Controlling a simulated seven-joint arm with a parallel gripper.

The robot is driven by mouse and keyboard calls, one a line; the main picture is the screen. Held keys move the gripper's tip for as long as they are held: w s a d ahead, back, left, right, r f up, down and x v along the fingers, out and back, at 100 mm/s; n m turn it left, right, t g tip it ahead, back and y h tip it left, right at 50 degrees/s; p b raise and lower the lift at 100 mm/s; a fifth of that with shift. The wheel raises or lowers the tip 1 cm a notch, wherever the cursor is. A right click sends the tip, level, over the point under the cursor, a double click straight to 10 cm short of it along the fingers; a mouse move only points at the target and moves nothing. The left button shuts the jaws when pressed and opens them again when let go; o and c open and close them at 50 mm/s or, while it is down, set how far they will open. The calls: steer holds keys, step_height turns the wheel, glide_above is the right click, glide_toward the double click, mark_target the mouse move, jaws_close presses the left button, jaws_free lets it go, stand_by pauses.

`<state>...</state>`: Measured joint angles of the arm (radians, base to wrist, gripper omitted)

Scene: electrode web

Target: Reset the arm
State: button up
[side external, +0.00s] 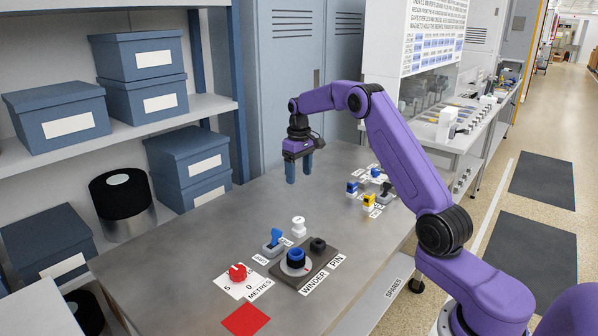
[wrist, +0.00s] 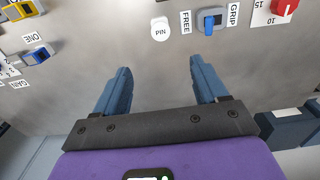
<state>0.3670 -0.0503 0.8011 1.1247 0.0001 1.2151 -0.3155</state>
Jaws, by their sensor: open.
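My gripper (side external: 300,170) has two blue fingers. It hangs above the back part of the metal table (side external: 190,262), pointing down, clear of the controls. In the wrist view my gripper (wrist: 165,85) shows its fingers well apart with only bare table between them. The purple arm reaches in from the right in the side view. A white round pin (wrist: 160,29) labelled PIN and a blue lever (wrist: 211,20) between FREE and GRIP lie beyond the fingertips in the wrist view.
A winder plate (side external: 318,264) with a blue-topped dial, a red knob (side external: 238,272) and a red square (side external: 246,319) are at the table's front. Small blue and yellow switches (side external: 368,200) sit at the right. Shelves with blue boxes (side external: 58,115) stand left, lockers (side external: 283,75) behind.

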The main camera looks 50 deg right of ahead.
steer(key=shift+a, duration=0.1)
steer(key=s+a+r+n, duration=0.1)
steer(key=s+a+r, duration=0.1)
steer(key=a, duration=0.5)
steer(key=s+a+r+n, duration=0.2)
steer(key=a, duration=0.4)
steer(key=s+a+r+n, duration=0.2)
steer(key=s+a+n, duration=0.1)
steer(key=s+a, duration=0.9)
steer(key=s+f+n, duration=0.2)
steer(key=s+n, duration=0.4)
steer(key=s, duration=2)
steer(key=shift+s+f+n, duration=0.3)
steer(key=shift+s, duration=0.05)
